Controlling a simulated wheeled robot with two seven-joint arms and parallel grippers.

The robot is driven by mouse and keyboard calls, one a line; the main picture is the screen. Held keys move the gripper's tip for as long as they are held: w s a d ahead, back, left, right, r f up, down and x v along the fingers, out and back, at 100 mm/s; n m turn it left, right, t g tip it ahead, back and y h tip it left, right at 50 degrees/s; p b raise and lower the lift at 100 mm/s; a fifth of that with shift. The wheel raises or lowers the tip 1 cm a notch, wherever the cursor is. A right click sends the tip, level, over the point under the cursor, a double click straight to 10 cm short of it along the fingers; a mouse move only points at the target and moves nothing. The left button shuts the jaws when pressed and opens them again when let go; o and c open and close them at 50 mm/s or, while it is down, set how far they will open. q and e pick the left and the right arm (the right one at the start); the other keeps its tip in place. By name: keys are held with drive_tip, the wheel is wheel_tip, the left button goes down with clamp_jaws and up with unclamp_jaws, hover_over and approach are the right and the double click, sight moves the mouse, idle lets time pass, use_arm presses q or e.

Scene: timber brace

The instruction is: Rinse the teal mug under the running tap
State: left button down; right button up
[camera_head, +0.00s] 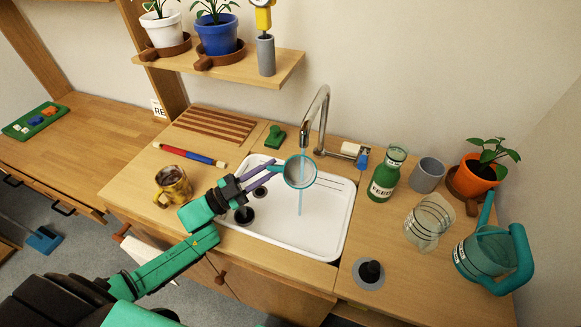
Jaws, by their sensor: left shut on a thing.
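The teal mug (300,172) is held over the white sink (333,225), tilted so that its rim and grey inside face me. My left gripper (272,170) comes from the left with its purple fingers shut on the mug's left side, where a teal handle shows in part. The curved metal tap (318,108) stands behind the sink. Its pale blue water stream (303,147) runs down to the mug's opening and also shows below the mug. My right gripper is not in view.
A yellow-brown mug (173,184) stands left of the sink. A green bottle (383,182), a grey cup (427,174), a clear ribbed glass (428,222), an orange plant pot (478,173) and a teal watering can (487,254) crowd the right counter. A shelf (270,72) hangs above.

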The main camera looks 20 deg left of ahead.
use_arm(q)
drive_tip(key=shift+s+r, duration=0.1)
drive_tip(key=s+p, duration=0.5)
drive_tip(key=s, duration=0.2)
drive_tip(key=shift+s+d, duration=0.4)
drive_tip(key=shift+d, duration=0.05)
idle(0.9)
drive_tip(key=s+r+p, duration=0.4)
drive_tip(key=s+p, duration=0.1)
drive_tip(key=p, duration=0.1)
drive_tip(key=shift+d, duration=0.35)
